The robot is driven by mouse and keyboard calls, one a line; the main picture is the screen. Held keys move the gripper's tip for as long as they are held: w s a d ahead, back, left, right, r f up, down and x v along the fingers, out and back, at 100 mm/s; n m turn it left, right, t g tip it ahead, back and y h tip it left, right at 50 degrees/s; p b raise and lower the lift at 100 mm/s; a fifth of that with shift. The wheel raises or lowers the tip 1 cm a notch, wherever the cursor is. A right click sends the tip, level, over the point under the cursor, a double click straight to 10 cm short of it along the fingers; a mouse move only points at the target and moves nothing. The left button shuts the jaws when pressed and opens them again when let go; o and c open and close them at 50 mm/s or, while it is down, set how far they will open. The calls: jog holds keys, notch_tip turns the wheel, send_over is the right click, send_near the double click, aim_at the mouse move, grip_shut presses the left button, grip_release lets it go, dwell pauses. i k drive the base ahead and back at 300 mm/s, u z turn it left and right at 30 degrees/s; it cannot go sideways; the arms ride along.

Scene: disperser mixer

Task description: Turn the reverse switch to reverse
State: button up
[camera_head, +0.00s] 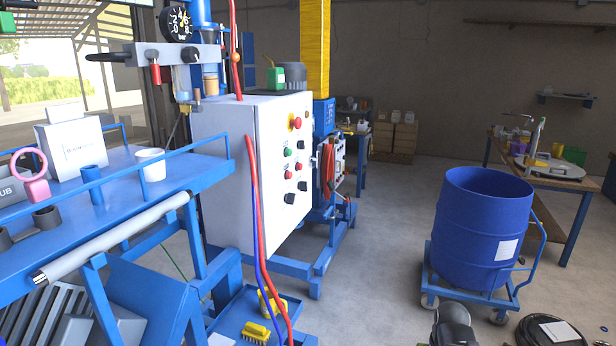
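The white control cabinet (222,160) stands left of centre, its panel seen at a slant. The panel carries a red emergency stop knob (295,122) on yellow, green and red buttons, and several black knobs. One black knob (290,199) sits at the bottom of the panel and another (301,186) sits just above it to the right. The labels are too small to read, so I cannot tell which knob is the reverse switch or where it points.
A red and a blue hose (257,215) hang in front of the cabinet's edge. A blue railed bench (125,190) fills the left. A blue drum (482,235) on a wheeled dolly stands at right. Dark objects lie at the bottom right. Floor between cabinet and drum is clear.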

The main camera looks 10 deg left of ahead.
aim_at(302, 186)
jog(key=i, duration=1.15)
jog(key=u, duration=0.15)
jog(key=k, duration=0.05)
jog(key=u, duration=2.05)
